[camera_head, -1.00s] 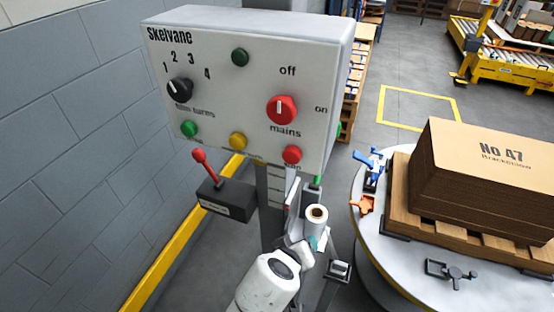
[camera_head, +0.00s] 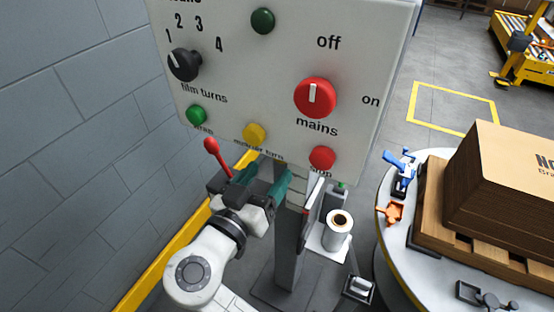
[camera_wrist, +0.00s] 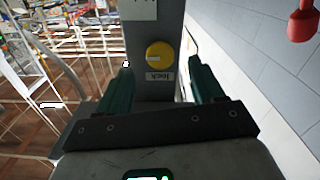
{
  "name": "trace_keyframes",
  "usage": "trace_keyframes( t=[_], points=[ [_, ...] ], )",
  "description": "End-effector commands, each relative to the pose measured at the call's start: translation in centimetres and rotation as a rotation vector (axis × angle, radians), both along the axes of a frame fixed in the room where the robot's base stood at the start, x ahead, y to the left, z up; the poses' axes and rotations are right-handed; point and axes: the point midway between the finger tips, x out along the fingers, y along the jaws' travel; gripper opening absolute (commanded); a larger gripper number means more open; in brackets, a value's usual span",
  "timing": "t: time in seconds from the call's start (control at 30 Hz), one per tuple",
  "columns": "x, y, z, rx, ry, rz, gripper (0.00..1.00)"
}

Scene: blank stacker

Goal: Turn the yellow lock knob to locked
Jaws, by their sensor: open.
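The yellow lock knob (camera_wrist: 159,52) sits on the grey post (camera_wrist: 153,20) in the wrist view. A short white mark on it lies roughly level, toward its left side. A small label reading "lock" (camera_wrist: 160,77) shows upside down beside it. My gripper (camera_wrist: 158,66) is open, with its teal fingers to the left and right of the knob and nothing visibly held. I cannot tell whether either finger touches it. In the head view my gripper (camera_head: 264,178) is at the post just below the control box; the lock knob is hidden there.
The control box (camera_head: 280,60) hangs close above my gripper, with a red mains knob (camera_head: 315,97) and a separate yellow button (camera_head: 254,134). A red-handled lever (camera_head: 216,157) stands just left of it. A film roll (camera_head: 337,232) and the turntable (camera_head: 385,235) are to the right.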

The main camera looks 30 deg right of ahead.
Motion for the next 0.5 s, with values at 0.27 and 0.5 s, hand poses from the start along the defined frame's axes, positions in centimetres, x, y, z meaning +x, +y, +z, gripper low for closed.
trace_keyframes(
  t=[0.27, 0.5],
  points=[
    [2.2, -3.1, 0.0, 0.0, 0.001, -0.001, 0.67],
    [2.7, -3.7, 0.0, 0.0, 0.001, 0.0, 0.67]
  ],
)
